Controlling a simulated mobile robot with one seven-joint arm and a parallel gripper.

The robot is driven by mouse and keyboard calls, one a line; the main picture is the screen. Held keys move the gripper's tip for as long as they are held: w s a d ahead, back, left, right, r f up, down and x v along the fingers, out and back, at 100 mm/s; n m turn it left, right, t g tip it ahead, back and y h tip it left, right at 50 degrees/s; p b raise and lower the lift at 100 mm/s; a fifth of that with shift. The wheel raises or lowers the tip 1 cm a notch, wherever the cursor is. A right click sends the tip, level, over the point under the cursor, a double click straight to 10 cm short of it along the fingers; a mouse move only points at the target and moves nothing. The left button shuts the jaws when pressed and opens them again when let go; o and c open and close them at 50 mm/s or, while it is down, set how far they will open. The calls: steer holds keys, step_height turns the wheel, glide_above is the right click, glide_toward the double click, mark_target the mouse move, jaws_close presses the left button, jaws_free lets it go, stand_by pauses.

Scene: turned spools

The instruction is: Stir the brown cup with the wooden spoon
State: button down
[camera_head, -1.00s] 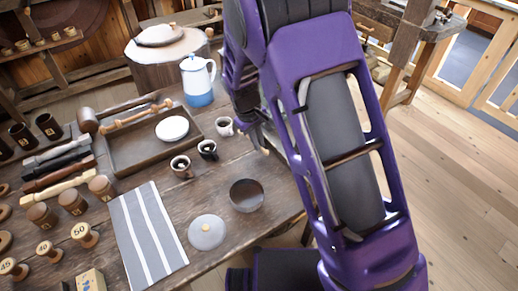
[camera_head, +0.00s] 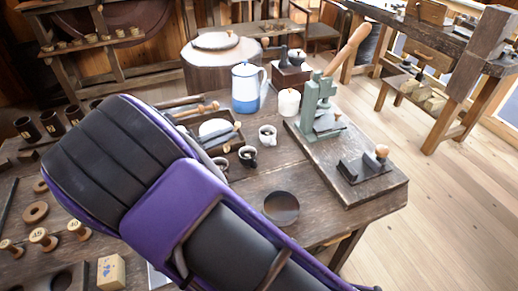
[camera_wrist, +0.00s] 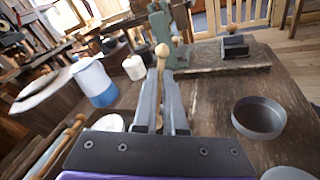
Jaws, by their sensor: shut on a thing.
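My gripper (camera_wrist: 160,95) is shut on a thin pale wooden piece with a rounded end (camera_wrist: 162,51), which looks like the wooden spoon, pointing away from the wrist camera. In the head view my arm covers most of the gripper; grey finger parts seem to show over the tray. The brown cup (camera_head: 220,164) is partly hidden behind my arm, left of a black cup (camera_head: 247,156) and a white cup (camera_head: 267,135). I cannot make out the cups in the wrist view, where the fingers block the middle.
A dark bowl (camera_head: 281,208) stands in front of the cups. A blue and white jug (camera_head: 248,88), a white jar (camera_head: 288,103) and a green press (camera_head: 318,105) on a board stand behind and right. The wooden tray (camera_head: 238,138) is beside the cups.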

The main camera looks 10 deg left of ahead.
steer(key=s+a+r+n+t, duration=0.1)
steer(key=a+t, duration=0.1)
steer(key=a, duration=0.1)
steer(key=b, duration=0.4)
glide_toward(229, 150)
steer(key=shift+y, duration=0.4)
steer(key=shift+r+x, duration=0.15)
steer(key=shift+x, duration=1.25)
steer(key=shift+r+x, duration=0.2)
steer(key=shift+x, duration=1.25)
steer(key=shift+s+d, duration=0.1)
steer(key=shift+d, duration=0.25)
steer(key=shift+w+f, duration=0.1)
steer(key=shift+w, duration=0.15)
